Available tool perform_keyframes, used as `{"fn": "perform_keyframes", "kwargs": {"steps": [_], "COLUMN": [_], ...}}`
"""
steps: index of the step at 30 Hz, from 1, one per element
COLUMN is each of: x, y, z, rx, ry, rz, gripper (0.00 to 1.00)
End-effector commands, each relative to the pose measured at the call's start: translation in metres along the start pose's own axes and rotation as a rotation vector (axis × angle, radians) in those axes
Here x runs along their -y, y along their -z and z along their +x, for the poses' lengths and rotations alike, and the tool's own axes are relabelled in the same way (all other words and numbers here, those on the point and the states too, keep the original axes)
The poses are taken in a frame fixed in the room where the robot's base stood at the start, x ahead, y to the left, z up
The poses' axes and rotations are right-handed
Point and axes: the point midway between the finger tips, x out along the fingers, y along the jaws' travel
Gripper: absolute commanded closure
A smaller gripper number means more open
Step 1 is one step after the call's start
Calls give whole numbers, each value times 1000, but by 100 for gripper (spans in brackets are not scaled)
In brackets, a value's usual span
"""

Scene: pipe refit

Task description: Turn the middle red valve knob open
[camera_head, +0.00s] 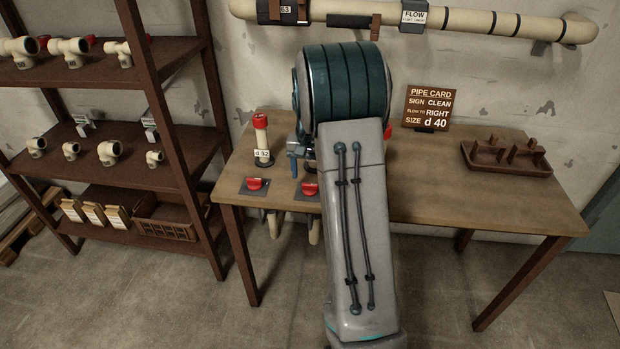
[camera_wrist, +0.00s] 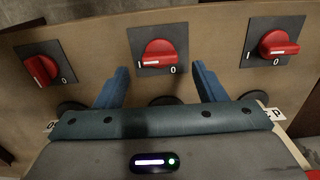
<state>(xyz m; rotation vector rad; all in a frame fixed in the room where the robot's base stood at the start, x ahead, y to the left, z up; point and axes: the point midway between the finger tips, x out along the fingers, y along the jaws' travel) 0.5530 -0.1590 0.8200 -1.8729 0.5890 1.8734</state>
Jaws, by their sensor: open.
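The middle red valve knob (camera_wrist: 160,53) sits on a dark square plate in the wrist view, its grip bar lying roughly across the picture. An "I" and a "0" mark show below it. In the head view it is the red knob (camera_head: 309,189) just left of my arm. My gripper (camera_wrist: 160,67) is open, its blue fingers spread to either side of this knob's lower part, with gaps on both sides and nothing held. Finger height over the plate cannot be told. In the head view my arm hides most of the gripper.
A red knob (camera_wrist: 41,70) lies left and another (camera_wrist: 279,44) right in the wrist view. A red-capped pipe piece (camera_head: 262,140) stands behind the knobs. A pipe card (camera_head: 428,108) and brown tray (camera_head: 507,157) stand on the table's right side. A shelf (camera_head: 170,140) stands left.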

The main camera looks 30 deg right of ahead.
Motion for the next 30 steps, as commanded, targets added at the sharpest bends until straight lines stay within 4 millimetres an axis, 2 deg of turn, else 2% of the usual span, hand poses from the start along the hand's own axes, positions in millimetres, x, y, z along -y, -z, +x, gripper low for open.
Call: {"fn": "perform_keyframes", "kwargs": {"steps": [1,6,12,18,30], "x": [1,0,0,0,0], "y": [1,0,1,0,0], "z": [-16,-55,-89,-102,-102], "rx": [-6,-4,-3,-2,-1], "ry": [2,1,1,0,0], "rz": [0,0,1,1,1], "gripper": [36,36,36,36,36]}}
